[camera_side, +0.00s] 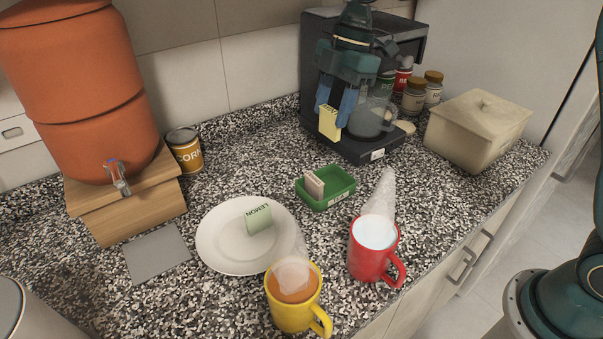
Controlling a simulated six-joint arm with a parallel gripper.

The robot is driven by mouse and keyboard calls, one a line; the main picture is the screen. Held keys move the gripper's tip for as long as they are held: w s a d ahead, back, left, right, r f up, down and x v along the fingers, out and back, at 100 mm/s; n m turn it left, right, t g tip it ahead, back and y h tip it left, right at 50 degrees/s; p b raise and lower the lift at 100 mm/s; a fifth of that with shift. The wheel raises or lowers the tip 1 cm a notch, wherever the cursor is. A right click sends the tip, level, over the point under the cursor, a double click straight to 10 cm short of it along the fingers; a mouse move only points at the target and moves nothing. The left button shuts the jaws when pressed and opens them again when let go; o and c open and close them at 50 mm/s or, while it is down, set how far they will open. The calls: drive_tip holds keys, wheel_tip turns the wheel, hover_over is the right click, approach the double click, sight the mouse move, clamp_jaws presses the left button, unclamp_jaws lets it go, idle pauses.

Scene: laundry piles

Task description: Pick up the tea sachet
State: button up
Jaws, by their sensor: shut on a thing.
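My gripper (335,104) is at the back of the counter, in front of the black coffee machine. Its blue fingers are shut on a pale yellow tea sachet (329,123), which hangs upright below them, apparently above the counter. The print on it is too small to read. A light green sachet marked LEMON (259,219) leans on the white plate (222,250). A pale pinkish sachet (314,186) stands in the green tray (341,187), in front of my gripper.
A red mug (362,262) and a yellow mug (290,316), both steaming, stand at the front. The coffee machine (314,60) with a glass jug (368,121) is behind my gripper. A beige lidded box (468,142) is right. An orange dispenser (83,90) and corn can (186,152) are left.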

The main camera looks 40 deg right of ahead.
sight(333, 113)
drive_tip(key=shift+r, duration=2.65)
drive_tip(key=shift+s+a, duration=0.1)
drive_tip(key=shift+s+a+r, duration=0.1)
drive_tip(key=shift+s+a, duration=0.3)
drive_tip(key=shift+s, duration=0.05)
drive_tip(key=s+a+f, duration=0.2)
drive_tip(key=s, duration=0.7)
drive_tip(key=s+a+f, duration=0.2)
drive_tip(key=s, duration=0.6)
drive_tip(key=shift+s+a, duration=0.35)
drive_tip(key=shift+f, duration=0.2)
drive_tip(key=shift+f, duration=1.3)
